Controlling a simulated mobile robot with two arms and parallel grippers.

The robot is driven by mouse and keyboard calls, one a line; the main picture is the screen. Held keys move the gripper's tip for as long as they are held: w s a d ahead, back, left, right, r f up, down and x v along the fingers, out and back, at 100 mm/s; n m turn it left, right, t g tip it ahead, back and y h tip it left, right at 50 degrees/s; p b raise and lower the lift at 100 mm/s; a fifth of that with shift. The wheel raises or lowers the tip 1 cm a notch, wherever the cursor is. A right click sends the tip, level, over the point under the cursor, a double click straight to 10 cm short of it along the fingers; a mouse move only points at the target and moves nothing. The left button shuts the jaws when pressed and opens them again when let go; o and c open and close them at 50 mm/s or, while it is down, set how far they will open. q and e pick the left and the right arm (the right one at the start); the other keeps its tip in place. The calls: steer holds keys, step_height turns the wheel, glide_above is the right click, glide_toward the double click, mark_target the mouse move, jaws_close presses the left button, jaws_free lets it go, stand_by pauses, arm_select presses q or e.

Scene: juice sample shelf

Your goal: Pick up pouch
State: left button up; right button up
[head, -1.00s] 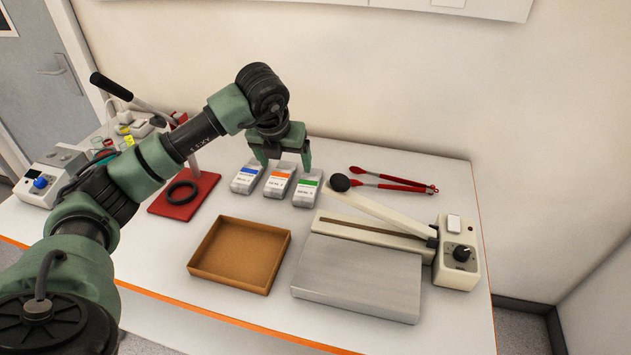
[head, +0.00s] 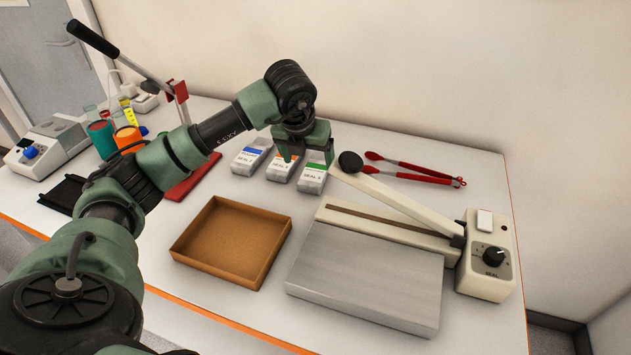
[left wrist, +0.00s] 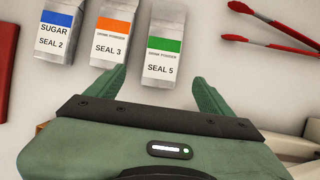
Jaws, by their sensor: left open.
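The blue-label sugar pouch (head: 249,161) is at left, the orange-label pouch (head: 280,170) in the middle and the green-label pouch (head: 312,180) at right. My left gripper (head: 307,158) is open and empty above and behind the row, hiding parts of the orange and green pouches. The left wrist view shows the blue (left wrist: 54,38), orange (left wrist: 115,35) and green (left wrist: 163,50) pouches. There the green pouch lies ahead of and between the spread fingertips (left wrist: 159,80). My right gripper is not in view.
A shallow brown tray (head: 188,250) is in front of the pouches. A sealer with a raised arm (head: 405,205) and a grey platform (head: 365,275) stand at right. Red tongs (head: 415,172) lie behind it. A red-based press (head: 195,180) is at left.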

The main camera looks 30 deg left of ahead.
mark_target(313, 175)
arm_select(q)
steer(key=shift+w+f, duration=0.15)
steer(key=shift+f, duration=0.25)
steer(key=p+x, duration=0.2)
steer(key=x, duration=0.3)
steer(key=shift+w+f, duration=0.15)
steer(key=shift+f, duration=0.05)
steer(key=shift+w+f, duration=0.15)
steer(key=shift+f, duration=0.25)
steer(key=c, duration=1.5)
